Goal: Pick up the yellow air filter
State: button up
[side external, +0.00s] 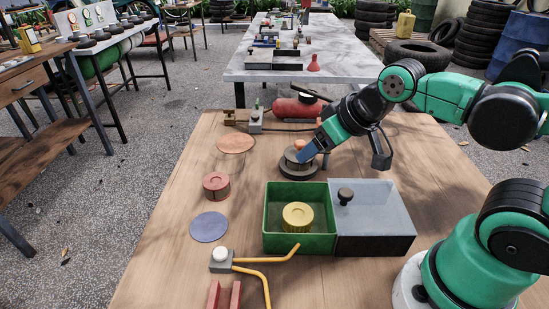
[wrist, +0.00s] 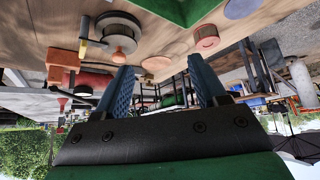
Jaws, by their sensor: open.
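The yellow air filter (side external: 298,216) is a short round cylinder lying inside the open green box (side external: 272,243) in the side view. The box's other half, beside it, is grey with a lid (side external: 378,218) and a black knob. My gripper (side external: 310,151) is open, behind the box, close to a round grey part on a dark base (side external: 285,171). It looks clear of the filter. In the wrist view my two blue fingers (wrist: 164,86) are spread with nothing between them. The green box (wrist: 190,9) shows only at the top edge there, and the filter is not visible.
A red filter (side external: 216,186) stands left of the box, with a blue disc (side external: 209,227) and an orange disc (side external: 237,144) on the table. A red tank (side external: 298,108) lies at the back. A yellow bent pipe (side external: 268,262) and a red channel (side external: 224,296) lie in front.

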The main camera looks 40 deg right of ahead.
dwell(0.4)
jog(key=o, duration=0.5)
jog(key=shift+o, duration=0.2)
jog(key=n+g, duration=0.2)
jog(key=g, duration=0.4)
send_over(299, 214)
jog(key=f, duration=0.6)
jog(key=shift+w+d, duration=0.25)
jog(key=shift+s+a+f+g, duration=0.2)
jog(key=shift+a+f+g, duration=0.05)
jog(key=shift+f+g, duration=0.35)
jog(key=shift+f, duration=2.8)
